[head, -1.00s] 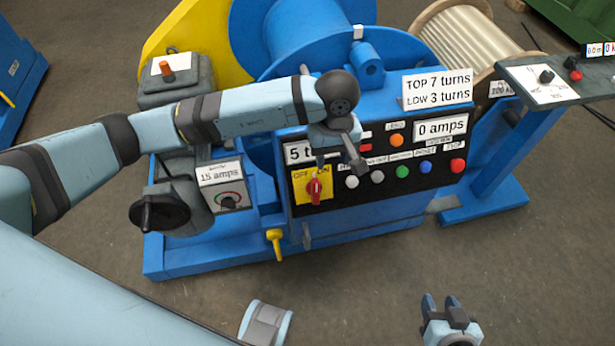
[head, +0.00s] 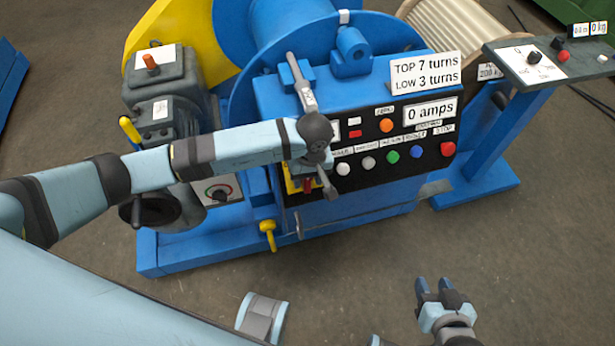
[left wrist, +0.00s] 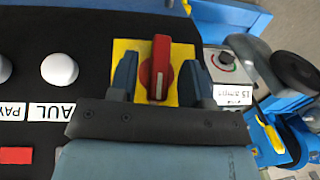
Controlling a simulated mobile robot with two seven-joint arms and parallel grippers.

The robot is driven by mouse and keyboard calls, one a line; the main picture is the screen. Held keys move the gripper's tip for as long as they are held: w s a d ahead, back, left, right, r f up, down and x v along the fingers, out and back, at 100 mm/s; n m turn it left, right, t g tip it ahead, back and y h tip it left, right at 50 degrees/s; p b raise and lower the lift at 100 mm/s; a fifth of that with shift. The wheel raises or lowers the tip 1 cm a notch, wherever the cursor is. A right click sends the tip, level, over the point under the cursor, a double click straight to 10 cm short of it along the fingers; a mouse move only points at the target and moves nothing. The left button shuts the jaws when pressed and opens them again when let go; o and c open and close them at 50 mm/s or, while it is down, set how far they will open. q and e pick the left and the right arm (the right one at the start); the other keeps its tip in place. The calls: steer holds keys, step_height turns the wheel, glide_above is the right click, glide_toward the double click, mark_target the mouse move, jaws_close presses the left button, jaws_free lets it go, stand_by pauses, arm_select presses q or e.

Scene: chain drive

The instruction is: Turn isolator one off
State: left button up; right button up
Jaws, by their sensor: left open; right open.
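The isolator's red handle (left wrist: 161,66) sits on a yellow plate (left wrist: 180,53) in the left wrist view. The handle stands upright in that picture, with a white mark toward its lower end. In the head view the handle (head: 307,186) and plate are mostly hidden behind my left wrist. My left gripper (left wrist: 160,76) is open, with one blue finger on each side of the handle. I see gaps on both sides; depth of the fingers along the handle is hard to tell. My right gripper (head: 435,288) is open and empty, low over the floor, away from the panel.
The black panel (head: 400,164) carries several push buttons right of the isolator, including a white one (head: 343,169) and a red one (head: 447,149). A dial box (head: 222,190), a black handwheel (head: 150,211) and a yellow lever (head: 267,232) stand close on the left and below.

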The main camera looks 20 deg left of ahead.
arm_select(q)
steer(key=shift+f, duration=0.15)
steer(key=shift+c, duration=0.3)
jaws_close()
